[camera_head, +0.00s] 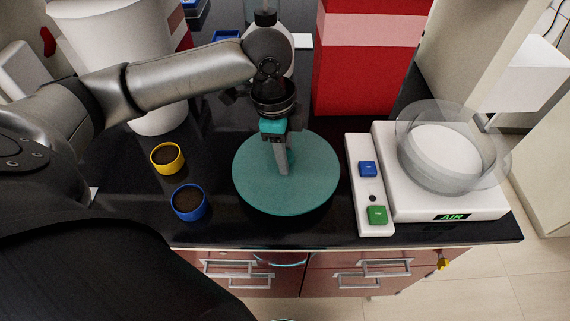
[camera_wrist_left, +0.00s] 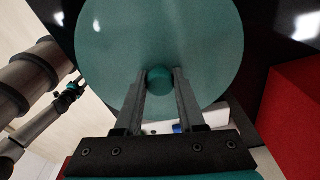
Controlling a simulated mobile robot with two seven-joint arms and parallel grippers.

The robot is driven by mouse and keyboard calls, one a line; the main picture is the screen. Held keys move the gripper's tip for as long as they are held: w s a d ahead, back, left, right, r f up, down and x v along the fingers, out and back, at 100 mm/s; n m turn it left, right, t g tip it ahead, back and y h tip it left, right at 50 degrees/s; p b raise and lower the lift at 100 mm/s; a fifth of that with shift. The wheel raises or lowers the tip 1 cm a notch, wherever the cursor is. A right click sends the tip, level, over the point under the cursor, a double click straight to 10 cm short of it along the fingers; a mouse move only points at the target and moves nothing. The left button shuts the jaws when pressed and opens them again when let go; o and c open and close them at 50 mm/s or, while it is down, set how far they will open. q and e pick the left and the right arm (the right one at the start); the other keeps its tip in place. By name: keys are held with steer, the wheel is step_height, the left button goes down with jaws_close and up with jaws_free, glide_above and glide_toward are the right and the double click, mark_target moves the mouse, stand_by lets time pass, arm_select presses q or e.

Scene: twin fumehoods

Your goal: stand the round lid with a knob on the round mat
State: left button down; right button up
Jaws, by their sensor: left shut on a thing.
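The round lid is a flat teal disc (camera_head: 310,185) over the front middle of the black counter. In the left wrist view the lid (camera_wrist_left: 205,40) fills the top middle, with its small round teal knob (camera_wrist_left: 159,80) between the fingertips. My left gripper (camera_head: 283,168) points down and is shut on the knob; its fingers also show in the left wrist view (camera_wrist_left: 160,85). A dark band under the lid's front edge looks like shadow, but I cannot tell how high the lid is. I cannot make out the round mat; the lid may hide it.
A yellow-rimmed cup (camera_head: 167,157) and a blue cup (camera_head: 189,203) stand left of the lid. A white device with blue and green buttons (camera_head: 363,212) and a clear round dish (camera_head: 450,150) stand right. A red box (camera_head: 365,65) stands behind. The counter's front edge is close.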

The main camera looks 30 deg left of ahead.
arm_select(q)
step_height(320, 180, down, 3)
steer(key=shift+f+b, duration=0.15)
steer(key=shift+b, duration=0.2)
steer(key=c, duration=0.5)
jaws_free()
steer(key=r+p, duration=0.1)
steer(key=r, duration=0.3)
steer(key=a+r+p, duration=0.1)
steer(key=r, duration=0.3)
steer(key=r+p, duration=0.1)
steer(key=r, duration=0.3)
steer(key=shift+s+a, duration=0.2)
steer(key=shift+s, duration=0.1)
